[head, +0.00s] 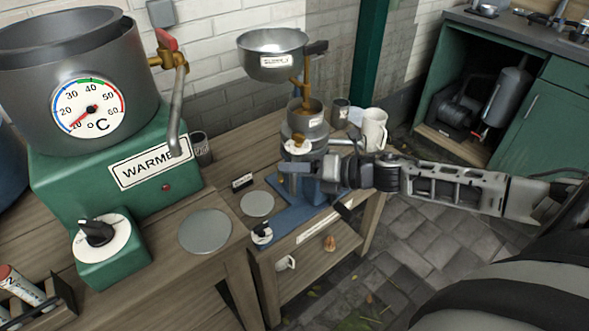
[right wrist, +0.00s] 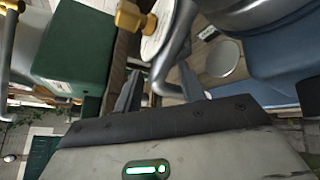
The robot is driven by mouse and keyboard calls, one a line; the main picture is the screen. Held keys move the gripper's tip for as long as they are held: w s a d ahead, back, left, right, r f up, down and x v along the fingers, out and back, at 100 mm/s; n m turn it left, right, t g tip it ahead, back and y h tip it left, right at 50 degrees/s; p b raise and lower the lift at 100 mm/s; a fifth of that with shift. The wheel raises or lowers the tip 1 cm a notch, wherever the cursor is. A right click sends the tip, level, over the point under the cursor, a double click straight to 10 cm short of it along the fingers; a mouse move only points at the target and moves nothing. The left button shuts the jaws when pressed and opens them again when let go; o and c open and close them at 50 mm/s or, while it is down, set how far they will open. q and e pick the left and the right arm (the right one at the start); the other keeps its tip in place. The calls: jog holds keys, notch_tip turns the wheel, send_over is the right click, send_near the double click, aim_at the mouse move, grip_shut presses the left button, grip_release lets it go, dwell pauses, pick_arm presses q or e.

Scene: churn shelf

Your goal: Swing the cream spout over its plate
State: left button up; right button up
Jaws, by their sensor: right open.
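The cream separator (head: 305,125) stands on a blue base (head: 290,212), with a steel bowl (head: 273,58) above it. A white disc with a brass knob (head: 297,147) is on its front; in the right wrist view this disc (right wrist: 155,38) sits beside a bent grey spout (right wrist: 176,62). A round grey plate (head: 257,204) lies on the table left of the base, by a small label (head: 242,181). It also shows in the right wrist view (right wrist: 221,59). My right gripper (head: 298,172) is open at the separator's front, its fingers (right wrist: 160,88) either side of the spout's lower part. Contact cannot be told.
A green warmer (head: 100,175) with a dial and a tap (head: 178,110) stands left, with a larger grey plate (head: 205,231) before it. A white jug (head: 374,130) and a metal cup (head: 340,110) stand behind the separator.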

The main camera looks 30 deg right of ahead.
jog(key=shift+w+a+f, duration=0.1)
jog(key=shift+w+a, duration=0.1)
grip_shut()
jog(key=shift+w+a+h+p, duration=0.2)
jog(key=shift+a+h+p, duration=0.05)
jog(key=shift+h+p, duration=0.1)
pick_arm(q)
jog(key=p, duration=0.1)
jog(key=r+p, duration=0.1)
jog(key=p, duration=0.1)
jog(key=shift+a+r, duration=0.25)
jog(key=shift+r, duration=0.05)
pick_arm(e)
jog(key=w+a+m+t+h, duration=0.2)
jog(key=w+a+m+h, duration=0.1)
jog(key=w+m+h, duration=0.7)
jog(key=shift+w+a+t+h, duration=0.15)
jog(key=shift+w+t+h, duration=0.15)
jog(key=shift+h, duration=0.65)
